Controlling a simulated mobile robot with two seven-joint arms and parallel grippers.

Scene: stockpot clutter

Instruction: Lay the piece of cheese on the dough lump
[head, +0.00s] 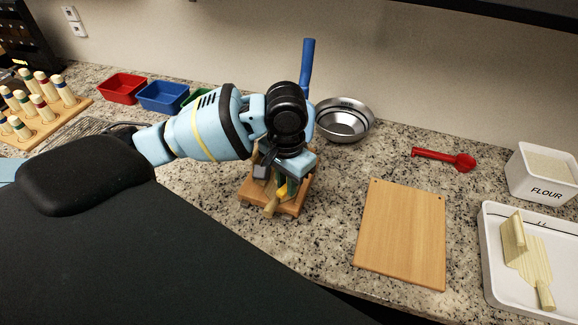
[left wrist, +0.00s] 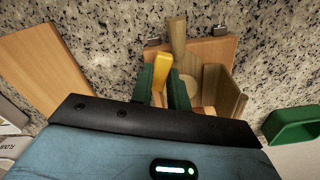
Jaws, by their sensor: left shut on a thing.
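My left gripper (left wrist: 162,88) is shut on a yellow piece, which looks like the piece of cheese (left wrist: 160,73). The yellow piece also shows below the gripper in the head view (head: 281,190). The gripper holds it over a small wooden stand (head: 289,208) with upright wooden parts. In the left wrist view, a pale round patch (left wrist: 190,86) shows beside the fingers on the stand. I cannot tell whether it is the dough lump. The gripper hides much of the stand. My right gripper is not in view.
A bare wooden board (head: 401,235) lies right of the stand. A steel bowl (head: 345,120) and a blue upright rod (head: 307,66) are behind. A red scoop (head: 444,157), flour box (head: 543,174) and white tray (head: 489,262) are right. Red (head: 122,88) and blue (head: 162,96) bins are left.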

